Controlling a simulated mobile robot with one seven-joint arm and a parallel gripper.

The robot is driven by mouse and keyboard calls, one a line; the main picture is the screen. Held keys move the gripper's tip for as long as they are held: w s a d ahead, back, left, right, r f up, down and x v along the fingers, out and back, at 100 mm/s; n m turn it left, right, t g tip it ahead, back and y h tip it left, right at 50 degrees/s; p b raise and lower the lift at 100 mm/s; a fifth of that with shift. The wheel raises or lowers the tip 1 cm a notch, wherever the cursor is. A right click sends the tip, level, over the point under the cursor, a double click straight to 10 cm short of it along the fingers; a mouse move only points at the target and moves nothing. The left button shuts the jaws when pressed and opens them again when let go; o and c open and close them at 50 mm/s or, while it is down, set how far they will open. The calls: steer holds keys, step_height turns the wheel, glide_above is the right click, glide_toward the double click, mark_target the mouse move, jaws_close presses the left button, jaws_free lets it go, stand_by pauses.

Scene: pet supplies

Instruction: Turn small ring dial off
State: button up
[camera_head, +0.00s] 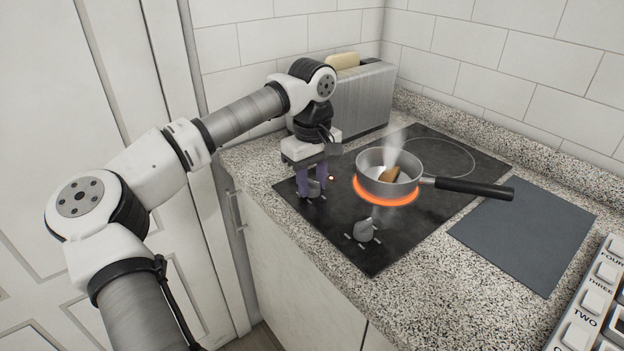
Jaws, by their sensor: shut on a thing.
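The black hob (350,255) has two grey dials along its front left side. My gripper (312,187) points down with its purple fingers shut around the left dial (316,188), which they partly hide. The other dial (364,230) stands free, nearer the front corner, with marks around it. The ring (372,200) under the saucepan glows orange. A small orange light (331,178) shows beside the gripped dial. A second ring (472,160), at the back, is dark. I cannot read which ring each dial serves.
A steaming saucepan (365,176) holds something brown; its black handle (475,188) points right over a dark mat (535,235). A steel toaster (370,95) with bread stands behind my gripper. A keypad-like panel (590,305) is at the right edge.

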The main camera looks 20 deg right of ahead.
mark_target(312, 181)
steer(key=n, duration=0.6)
steer(key=n+b, duration=0.1)
steer(key=n, duration=0.6)
steer(key=shift+n, duration=0.3)
stand_by(0.4)
steer(key=o, duration=1)
steer(key=shift+c, duration=0.2)
steer(key=shift+r, duration=0.1)
step_height(312, 181, up, 14)
steer(key=shift+f, duration=0.2)
